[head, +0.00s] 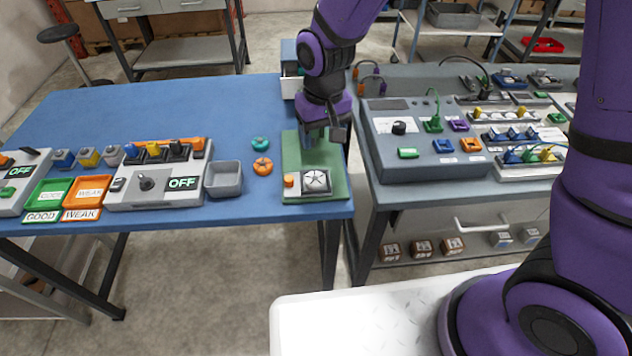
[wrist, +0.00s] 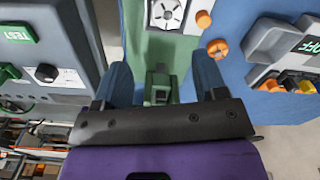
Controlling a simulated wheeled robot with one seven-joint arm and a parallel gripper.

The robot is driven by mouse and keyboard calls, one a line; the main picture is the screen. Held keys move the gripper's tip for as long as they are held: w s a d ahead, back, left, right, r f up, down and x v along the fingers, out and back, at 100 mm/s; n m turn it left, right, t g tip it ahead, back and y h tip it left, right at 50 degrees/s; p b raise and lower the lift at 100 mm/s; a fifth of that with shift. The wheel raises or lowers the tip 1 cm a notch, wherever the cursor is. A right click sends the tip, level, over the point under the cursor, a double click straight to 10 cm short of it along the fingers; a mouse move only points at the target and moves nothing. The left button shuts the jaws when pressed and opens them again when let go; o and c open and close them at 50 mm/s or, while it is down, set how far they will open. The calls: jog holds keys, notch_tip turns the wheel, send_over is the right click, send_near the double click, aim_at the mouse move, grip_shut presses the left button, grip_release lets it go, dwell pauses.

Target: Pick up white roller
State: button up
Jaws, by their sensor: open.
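My gripper (head: 318,140) is over the back part of a green board (head: 296,155) on the blue table. In the wrist view the two blue-grey fingers of my gripper (wrist: 162,85) are apart, on either side of a small green fixture (wrist: 158,88). The board also shows there as a green strip (wrist: 165,50). I cannot make out a white roller in either view. My gripper hides part of the board in the head view. At the board's front are a white plate with a dark star-shaped mark (head: 316,181) and an orange knob (head: 289,180).
A teal ring (head: 260,144), an orange ring (head: 263,167) and an empty grey bin (head: 223,179) stand left of the board. A grey-and-white box (head: 290,82) stands behind. A grey console (head: 420,150) is on the bench to the right, across a gap. The table's back left is clear.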

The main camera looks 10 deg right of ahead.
aim_at(315, 178)
jog(key=shift+w+a+f, duration=0.1)
jog(key=shift+a+f, duration=0.15)
jog(key=shift+f, duration=1.85)
jog(key=shift+w+a+f, duration=0.1)
jog(key=shift+a+f, duration=0.1)
jog(key=shift+f, duration=1.95)
jog(key=shift+w+a+f, duration=0.1)
jog(key=shift+a+f, duration=0.15)
jog(key=shift+f, duration=1.85)
jog(key=c, duration=0.7)
